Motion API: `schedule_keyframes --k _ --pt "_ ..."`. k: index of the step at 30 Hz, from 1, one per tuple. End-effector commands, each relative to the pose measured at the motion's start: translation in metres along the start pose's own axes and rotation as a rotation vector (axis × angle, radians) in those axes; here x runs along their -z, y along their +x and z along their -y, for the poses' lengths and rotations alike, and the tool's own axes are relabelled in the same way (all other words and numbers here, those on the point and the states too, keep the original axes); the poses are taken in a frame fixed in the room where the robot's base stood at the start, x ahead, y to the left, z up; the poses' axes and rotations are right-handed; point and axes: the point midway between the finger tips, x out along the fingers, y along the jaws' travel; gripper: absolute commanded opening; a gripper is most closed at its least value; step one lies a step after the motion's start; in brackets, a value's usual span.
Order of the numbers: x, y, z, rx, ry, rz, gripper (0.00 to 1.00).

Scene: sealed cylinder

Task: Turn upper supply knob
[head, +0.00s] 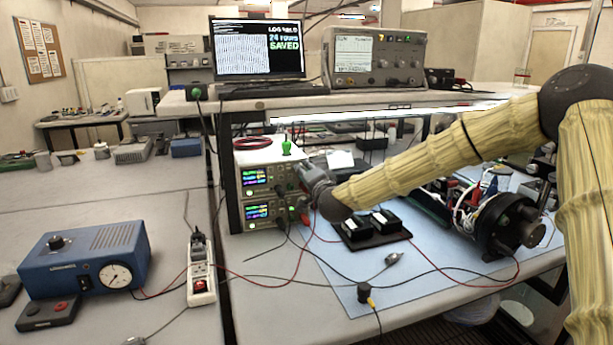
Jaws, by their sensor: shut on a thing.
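Two stacked power supplies stand at the left of the bench under the shelf. The upper supply (257,177) has a lit display with coloured digits. The lower supply (258,212) has a similar lit display. My arm reaches in from the right, and my gripper (305,172) is at the right side of the upper supply's front panel. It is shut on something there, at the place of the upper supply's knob. The knob itself is hidden behind the gripper and wrist, so its angle cannot be seen.
A black tray with dark blocks (374,236) lies close below my wrist. An opened cylinder (505,222) with wiring lies at the right. Red and black leads cross the blue mat (345,274). A blue box with a dial (88,258) and a power strip (201,275) are at left.

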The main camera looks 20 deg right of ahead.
Motion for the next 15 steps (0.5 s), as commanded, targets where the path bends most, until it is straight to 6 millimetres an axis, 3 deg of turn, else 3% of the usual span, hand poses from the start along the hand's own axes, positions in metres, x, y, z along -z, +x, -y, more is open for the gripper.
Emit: schedule_keyframes --k 14,15 --pt "0.0046 0.0013 0.0013 0.002 0.015 -0.009 0.00" --pt "0.0045 0.0013 0.0013 0.002 0.014 -0.009 0.28"
